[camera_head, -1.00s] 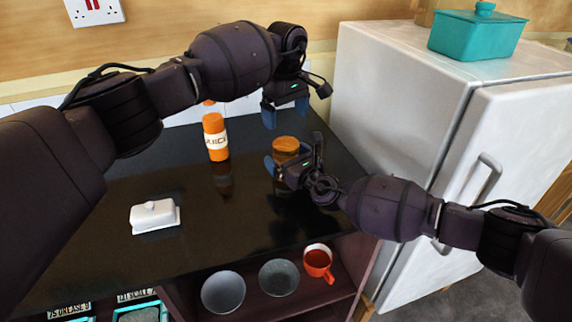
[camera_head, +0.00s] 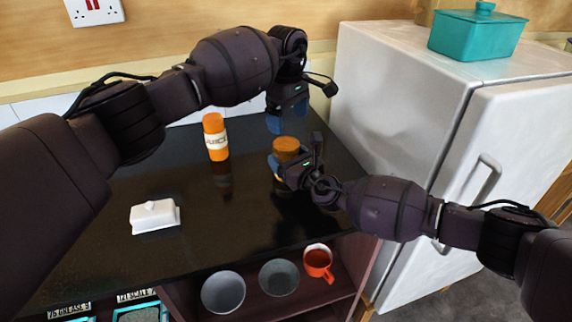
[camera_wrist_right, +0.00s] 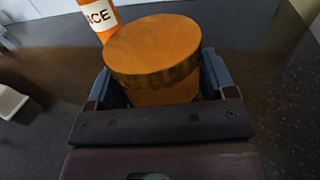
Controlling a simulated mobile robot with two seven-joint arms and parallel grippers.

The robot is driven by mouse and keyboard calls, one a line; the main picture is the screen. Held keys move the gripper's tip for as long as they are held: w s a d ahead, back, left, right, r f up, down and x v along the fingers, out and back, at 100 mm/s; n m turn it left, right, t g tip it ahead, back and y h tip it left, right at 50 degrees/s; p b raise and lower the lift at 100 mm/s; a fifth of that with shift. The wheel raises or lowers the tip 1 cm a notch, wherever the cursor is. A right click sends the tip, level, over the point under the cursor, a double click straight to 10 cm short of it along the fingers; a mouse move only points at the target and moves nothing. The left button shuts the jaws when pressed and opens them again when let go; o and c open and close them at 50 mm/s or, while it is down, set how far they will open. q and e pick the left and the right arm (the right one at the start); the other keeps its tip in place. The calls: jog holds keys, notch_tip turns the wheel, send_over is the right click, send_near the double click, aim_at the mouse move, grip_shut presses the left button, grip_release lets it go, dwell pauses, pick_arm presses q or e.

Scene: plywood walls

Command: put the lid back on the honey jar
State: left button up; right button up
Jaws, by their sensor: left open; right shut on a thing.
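The honey jar (camera_head: 287,158) stands upright on the dark counter, amber in colour. A wide orange-brown disc that looks like the lid (camera_head: 286,145) tops it; in the right wrist view the disc (camera_wrist_right: 152,43) overhangs the jar body (camera_wrist_right: 165,95). I cannot tell if it is fully seated. My right gripper (camera_head: 295,157) is shut on the jar from the front, one blue finger on each side, below the disc. My left gripper (camera_head: 287,117) is open and empty just above and behind the jar, pointing down. Its far finger is hard to see.
An orange juice bottle (camera_head: 216,138) stands left of the jar. A white butter dish (camera_head: 155,217) sits further left and nearer. Bowls (camera_head: 223,292) and a red mug (camera_head: 318,263) are on the shelf below. A white fridge (camera_head: 400,110) bounds the right side.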

pick_arm(q)
jog(key=n, duration=1.2)
jog(key=shift+r+n, duration=0.1)
jog(key=shift+n, duration=0.2)
jog(key=n, duration=0.8)
jog(key=shift+w+a+r, duration=0.1)
jog(key=shift+r, duration=0.05)
jog(key=n, duration=0.8)
jog(key=shift+a+r, duration=0.1)
jog(key=shift+a, duration=0.05)
jog(key=n, duration=0.5)
